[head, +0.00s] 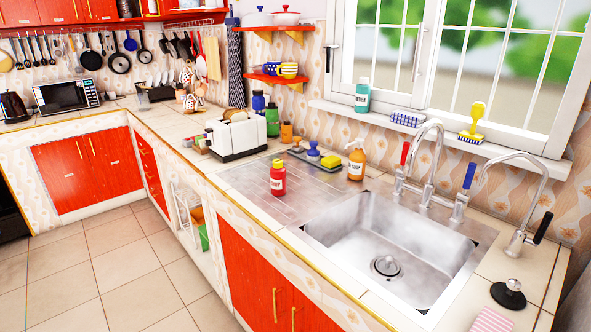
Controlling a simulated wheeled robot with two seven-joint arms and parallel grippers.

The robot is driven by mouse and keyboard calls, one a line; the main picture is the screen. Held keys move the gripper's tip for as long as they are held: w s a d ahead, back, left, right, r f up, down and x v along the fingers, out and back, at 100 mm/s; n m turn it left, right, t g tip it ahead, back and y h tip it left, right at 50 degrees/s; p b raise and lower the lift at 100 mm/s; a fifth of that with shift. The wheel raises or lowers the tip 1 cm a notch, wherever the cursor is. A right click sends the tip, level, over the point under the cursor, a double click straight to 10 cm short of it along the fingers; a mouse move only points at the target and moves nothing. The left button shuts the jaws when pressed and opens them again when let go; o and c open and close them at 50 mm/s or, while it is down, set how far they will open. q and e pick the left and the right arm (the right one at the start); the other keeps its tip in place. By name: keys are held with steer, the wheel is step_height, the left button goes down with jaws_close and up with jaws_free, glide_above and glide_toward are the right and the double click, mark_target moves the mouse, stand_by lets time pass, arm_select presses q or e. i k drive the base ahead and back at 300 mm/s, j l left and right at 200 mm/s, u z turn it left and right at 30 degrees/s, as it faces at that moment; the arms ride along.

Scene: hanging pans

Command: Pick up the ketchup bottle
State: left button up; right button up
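A red bottle with a yellow cap, which looks like the ketchup bottle (278,180), stands upright on the ribbed metal drainboard (245,190) left of the sink. Nothing covers it in the head view. Neither of my grippers shows in this view.
The sink basin (390,250) lies right of the bottle. Behind it are an orange soap bottle (356,163) and a tray with a yellow sponge (330,161). A white toaster (237,137) stands behind left. The drainboard around the bottle is clear, and the floor (110,265) in front of the cabinets is free.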

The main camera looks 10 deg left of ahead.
mark_target(278, 180)
steer(key=i+j+z, duration=0.35)
steer(key=j, duration=0.3)
steer(key=i+j+z, duration=0.15)
steer(key=j, duration=0.2)
steer(key=i+j+z, duration=0.15)
steer(key=j, duration=0.25)
steer(key=i+j+z, duration=0.2)
steer(key=j, duration=0.2)
steer(key=j+z, duration=0.15)
steer(key=j, duration=0.25)
